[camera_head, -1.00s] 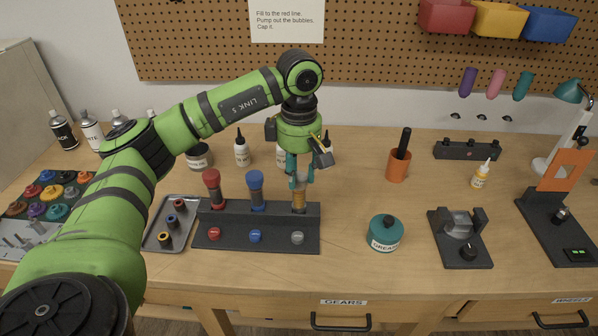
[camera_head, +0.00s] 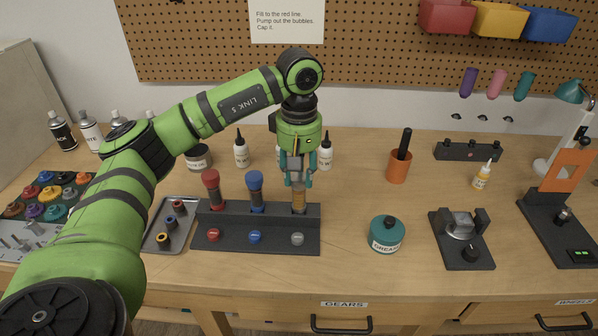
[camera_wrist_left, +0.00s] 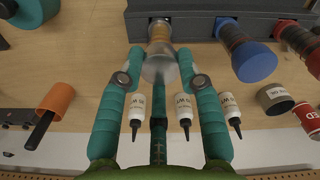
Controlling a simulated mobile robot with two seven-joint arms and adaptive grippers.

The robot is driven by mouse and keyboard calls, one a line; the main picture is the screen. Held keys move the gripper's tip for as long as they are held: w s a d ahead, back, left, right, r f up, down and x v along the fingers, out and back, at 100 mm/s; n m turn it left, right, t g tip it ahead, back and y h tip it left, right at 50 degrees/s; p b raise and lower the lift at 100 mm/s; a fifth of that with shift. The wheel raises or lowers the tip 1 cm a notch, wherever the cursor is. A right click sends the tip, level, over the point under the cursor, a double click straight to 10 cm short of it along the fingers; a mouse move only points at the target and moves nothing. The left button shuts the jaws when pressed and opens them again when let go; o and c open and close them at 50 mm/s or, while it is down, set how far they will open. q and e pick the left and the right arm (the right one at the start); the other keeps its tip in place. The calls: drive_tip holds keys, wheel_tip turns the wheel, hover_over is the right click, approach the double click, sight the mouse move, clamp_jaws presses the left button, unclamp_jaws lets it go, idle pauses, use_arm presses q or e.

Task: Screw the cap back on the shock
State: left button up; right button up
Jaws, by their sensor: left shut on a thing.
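The shock (camera_head: 299,203) with an amber body stands upright in the right-hand place of the dark stand (camera_head: 270,220). My left gripper (camera_head: 298,181) points straight down over it. The cap looks in line with the shock. In the head view the fingers hide most of the cap, and I cannot tell how tightly it is seated. My right gripper is not in view.
A red-capped shock (camera_head: 211,188) and a blue-capped shock (camera_head: 255,188) stand left in the same stand. White bottles (camera_head: 325,153) stand close behind my gripper. A grease jar (camera_head: 386,234) and an orange cup (camera_head: 399,167) are to the right. A small tray (camera_head: 160,243) lies left.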

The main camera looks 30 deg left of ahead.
use_arm(q)
drive_tip(key=o, duration=0.8)
wheel_tip(320, 180, up, 12)
drive_tip(key=shift+r, duration=0.1)
idle(0.3)
